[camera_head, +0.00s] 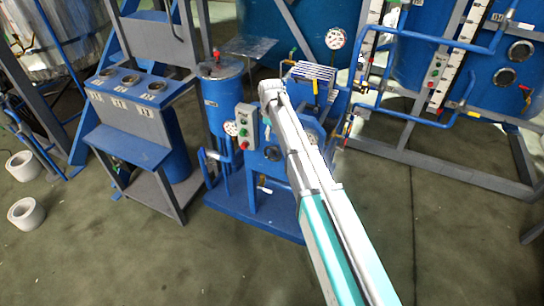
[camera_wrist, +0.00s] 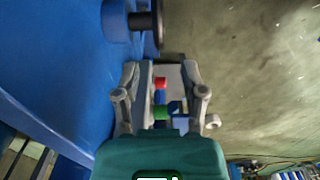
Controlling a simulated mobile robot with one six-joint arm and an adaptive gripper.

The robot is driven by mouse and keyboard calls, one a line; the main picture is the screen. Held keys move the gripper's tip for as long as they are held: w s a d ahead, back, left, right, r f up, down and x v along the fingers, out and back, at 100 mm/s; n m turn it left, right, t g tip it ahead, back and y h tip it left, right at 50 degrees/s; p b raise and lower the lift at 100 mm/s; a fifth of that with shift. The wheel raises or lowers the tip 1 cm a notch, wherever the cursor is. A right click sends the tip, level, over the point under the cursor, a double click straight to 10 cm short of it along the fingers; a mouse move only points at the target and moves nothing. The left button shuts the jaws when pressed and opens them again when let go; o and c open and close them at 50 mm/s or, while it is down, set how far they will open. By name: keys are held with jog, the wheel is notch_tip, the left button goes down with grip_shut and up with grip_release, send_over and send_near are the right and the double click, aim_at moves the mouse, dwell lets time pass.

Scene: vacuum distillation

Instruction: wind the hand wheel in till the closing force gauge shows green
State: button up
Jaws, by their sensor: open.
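In the wrist view my gripper (camera_wrist: 161,72) is open, its two grey fingers apart. A grey panel with a red and a green button (camera_wrist: 161,98) shows between and beyond the fingers; I cannot tell whether they touch it. In the head view my arm covers part of the blue pump unit (camera_head: 265,220), and my gripper is hidden. A small white dial (camera_head: 231,128) sits beside a grey button box (camera_head: 246,126). No green reading is legible.
A blue stand with several round openings (camera_head: 128,82) is on the left. Blue tanks and a pipe frame (camera_head: 440,170) stand on the right. Two white rings (camera_head: 26,213) lie at far left. The floor at front left is clear.

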aim_at(271, 153)
jog(key=shift+f+b, duration=5.05)
jog(key=shift+f, duration=0.3)
grip_shut()
